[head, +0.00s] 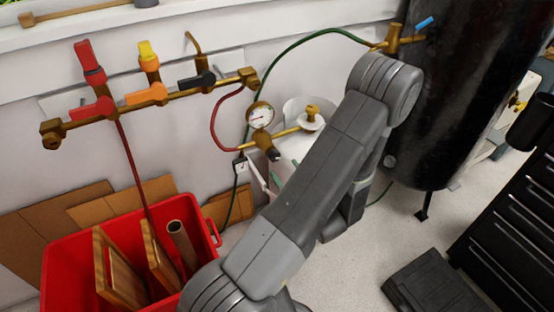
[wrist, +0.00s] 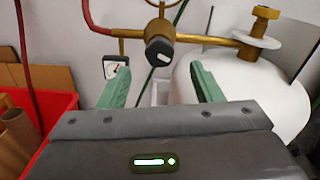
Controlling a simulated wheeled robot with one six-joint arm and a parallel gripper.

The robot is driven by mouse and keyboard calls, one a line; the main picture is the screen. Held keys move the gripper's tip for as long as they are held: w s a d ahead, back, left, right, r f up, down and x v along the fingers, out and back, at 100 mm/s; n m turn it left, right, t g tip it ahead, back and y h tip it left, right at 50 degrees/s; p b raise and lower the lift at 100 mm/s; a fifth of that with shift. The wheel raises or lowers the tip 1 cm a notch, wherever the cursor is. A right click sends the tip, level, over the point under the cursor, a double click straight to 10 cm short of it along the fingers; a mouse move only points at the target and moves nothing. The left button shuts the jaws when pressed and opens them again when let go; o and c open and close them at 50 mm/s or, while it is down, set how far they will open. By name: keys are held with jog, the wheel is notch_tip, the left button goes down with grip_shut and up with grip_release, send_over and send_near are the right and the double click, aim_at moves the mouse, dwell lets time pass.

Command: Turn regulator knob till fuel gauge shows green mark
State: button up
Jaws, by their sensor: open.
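The regulator knob (wrist: 158,52) is black with a pale pointer mark, on a brass fitting. In the wrist view it is ahead of my open gripper (wrist: 160,70), between the two green fingers in the picture; I see no contact. In the head view the knob (head: 273,154) is just below a round brass-rimmed gauge (head: 260,115). That dial has coloured marks too small to read. A small square dial (wrist: 112,66) with a red mark is left of the knob, partly behind the left finger. Which dial is the fuel gauge I cannot tell. My arm hides most of the gripper in the head view.
A white tank (wrist: 240,90) is close on the right, with a brass valve (wrist: 262,22) above. A red hose (head: 218,118) joins the regulator to a valve manifold (head: 180,94). A red bin (head: 70,270) holding boards and a tube is at lower left.

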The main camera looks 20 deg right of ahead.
aim_at(276, 158)
jog(key=shift+w+a, duration=0.25)
jog(key=shift+w, duration=1.3)
jog(key=shift+w+a, duration=0.2)
jog(key=shift+w, duration=1.3)
jog(key=c, duration=1)
